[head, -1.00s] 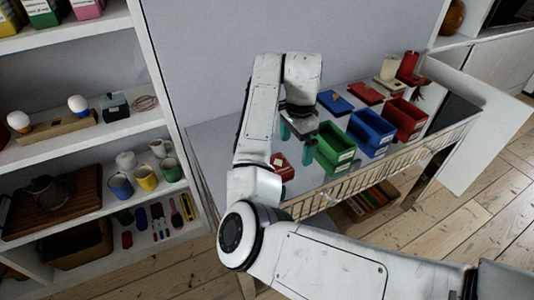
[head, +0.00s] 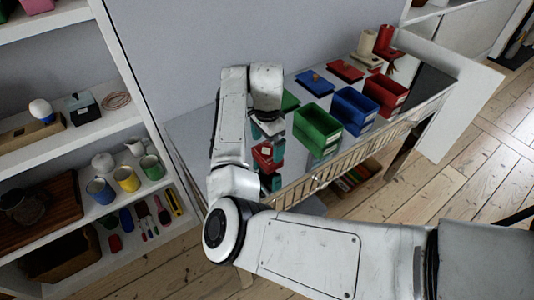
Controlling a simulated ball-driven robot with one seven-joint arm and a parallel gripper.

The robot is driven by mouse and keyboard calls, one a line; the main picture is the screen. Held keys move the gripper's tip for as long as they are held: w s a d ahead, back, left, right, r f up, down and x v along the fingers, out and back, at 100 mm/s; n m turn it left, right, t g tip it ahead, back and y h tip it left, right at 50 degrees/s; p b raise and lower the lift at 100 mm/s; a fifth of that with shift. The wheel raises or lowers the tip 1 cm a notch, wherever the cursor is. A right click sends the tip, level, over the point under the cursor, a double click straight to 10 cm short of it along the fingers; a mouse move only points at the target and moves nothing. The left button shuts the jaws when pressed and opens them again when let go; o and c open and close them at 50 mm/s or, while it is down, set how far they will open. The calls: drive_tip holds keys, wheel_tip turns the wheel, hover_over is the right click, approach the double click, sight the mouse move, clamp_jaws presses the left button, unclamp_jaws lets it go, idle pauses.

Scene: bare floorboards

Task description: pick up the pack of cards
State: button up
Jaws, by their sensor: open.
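A small red pack with a pale patch on top, likely the pack of cards (head: 262,155), lies near the front left of the glossy dark table (head: 196,128). My gripper (head: 270,138) points down right at the pack, its teal fingers apart and nothing seen held. The fingers partly cover the pack. I cannot tell whether they touch it or stand on both sides of it. Another teal patch below the pack may be a finger or its reflection.
Right of my gripper stand open green (head: 316,130), blue (head: 354,108) and red bins (head: 386,93), with flat lids behind. A cream cylinder (head: 366,42) stands at the back right. A shelf with mugs (head: 127,178) is on the left. A rail runs along the table front.

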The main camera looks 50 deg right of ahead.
sight(267, 155)
drive_tip(key=shift+f, duration=1.45)
drive_tip(key=shift+c, duration=0.2)
drive_tip(key=c, duration=0.7)
drive_tip(key=shift+r, duration=0.1)
